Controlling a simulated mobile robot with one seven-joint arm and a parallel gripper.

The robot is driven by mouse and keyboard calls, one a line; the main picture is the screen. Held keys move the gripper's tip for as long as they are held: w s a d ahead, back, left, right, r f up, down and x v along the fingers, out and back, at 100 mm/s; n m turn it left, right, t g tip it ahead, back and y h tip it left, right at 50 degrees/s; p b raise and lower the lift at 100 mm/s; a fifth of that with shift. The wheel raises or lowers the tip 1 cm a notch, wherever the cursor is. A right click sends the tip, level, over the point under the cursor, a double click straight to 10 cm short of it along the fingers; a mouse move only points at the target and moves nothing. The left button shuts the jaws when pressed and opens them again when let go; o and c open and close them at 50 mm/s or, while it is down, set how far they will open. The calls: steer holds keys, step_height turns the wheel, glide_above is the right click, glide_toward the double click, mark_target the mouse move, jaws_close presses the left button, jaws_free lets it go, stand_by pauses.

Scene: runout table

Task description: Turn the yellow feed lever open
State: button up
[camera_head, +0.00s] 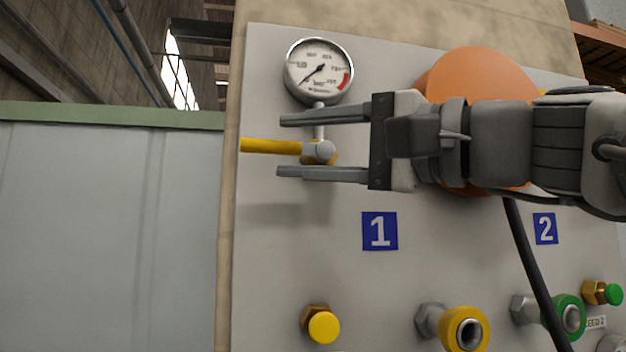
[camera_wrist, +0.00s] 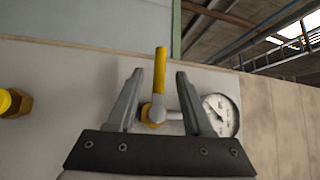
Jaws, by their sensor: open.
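The yellow feed lever (camera_head: 270,146) lies about level and points left from a valve below the gauge in the head view. In the wrist view the lever (camera_wrist: 160,75) points up the picture, between my fingers. My gripper (camera_head: 280,146) is open, with one finger above and one below the valve (camera_head: 319,152) in the head view. In the wrist view my gripper (camera_wrist: 158,80) shows a gap on both sides of the lever. I cannot tell how deep the fingertips are relative to it.
A pressure gauge (camera_head: 319,70) sits just above the upper finger. A large orange round part (camera_head: 478,72) is behind my wrist. A yellow-capped fitting (camera_head: 323,326), a yellow-ringed coupling (camera_head: 464,329) and a black hose (camera_head: 535,270) are lower on the grey panel (camera_head: 290,260).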

mark_target(276, 147)
steer(key=p+x, duration=0.1)
steer(key=x, duration=0.4)
jaws_close()
stand_by(1.4)
